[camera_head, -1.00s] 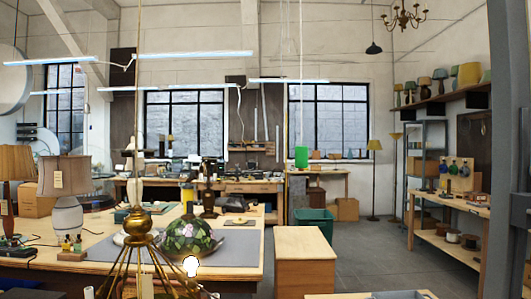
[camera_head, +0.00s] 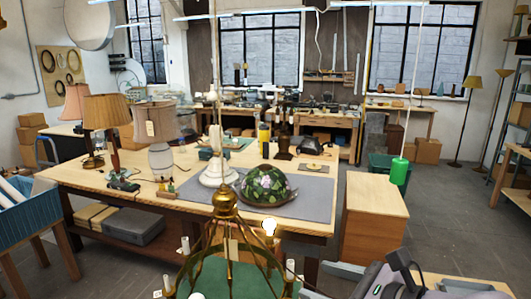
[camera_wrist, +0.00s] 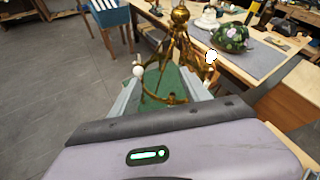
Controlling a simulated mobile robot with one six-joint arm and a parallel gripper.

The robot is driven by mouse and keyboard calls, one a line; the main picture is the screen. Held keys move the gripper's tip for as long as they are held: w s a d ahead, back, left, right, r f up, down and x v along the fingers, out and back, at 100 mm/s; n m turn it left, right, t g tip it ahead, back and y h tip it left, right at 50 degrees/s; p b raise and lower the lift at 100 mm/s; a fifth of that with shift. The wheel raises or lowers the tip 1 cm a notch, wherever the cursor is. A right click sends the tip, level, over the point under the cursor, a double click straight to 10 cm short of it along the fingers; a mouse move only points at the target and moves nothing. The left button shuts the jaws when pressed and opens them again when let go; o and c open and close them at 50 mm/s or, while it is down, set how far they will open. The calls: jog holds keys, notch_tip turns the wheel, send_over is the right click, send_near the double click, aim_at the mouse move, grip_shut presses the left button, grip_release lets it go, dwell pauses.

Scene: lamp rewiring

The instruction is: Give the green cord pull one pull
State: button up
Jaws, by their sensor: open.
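The green cord pull (camera_head: 400,171) is a green cylinder hanging upright on a thin pale cord, at the right of the head view, in front of the wooden cabinet's right edge. It does not show in the wrist view. My gripper (camera_head: 327,281) is at the bottom of the head view, lower and nearer than the pull and apart from it. In the wrist view my gripper (camera_wrist: 160,98) has its two fingers spread, with nothing held between them.
A brass chandelier (camera_head: 226,205) with a lit bulb stands close to my gripper, over a green surface. Behind it a workbench (camera_head: 110,180) carries lamps and a stained-glass shade (camera_head: 265,186). A wooden cabinet (camera_head: 372,215) stands below the pull.

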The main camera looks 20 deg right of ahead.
jog(key=s+d+r+m+t+h+p, duration=0.2)
jog(key=d+r+m+t+h+p, duration=0.3)
jog(key=d+r, duration=0.6)
jog(key=m+h+p, duration=0.1)
jog(key=m+h, duration=0.4)
send_near(404, 168)
jog(key=shift+m, duration=0.3)
jog(key=p+x, duration=1.1)
jog(key=p, duration=0.3)
jog(key=shift+w+p, duration=0.35)
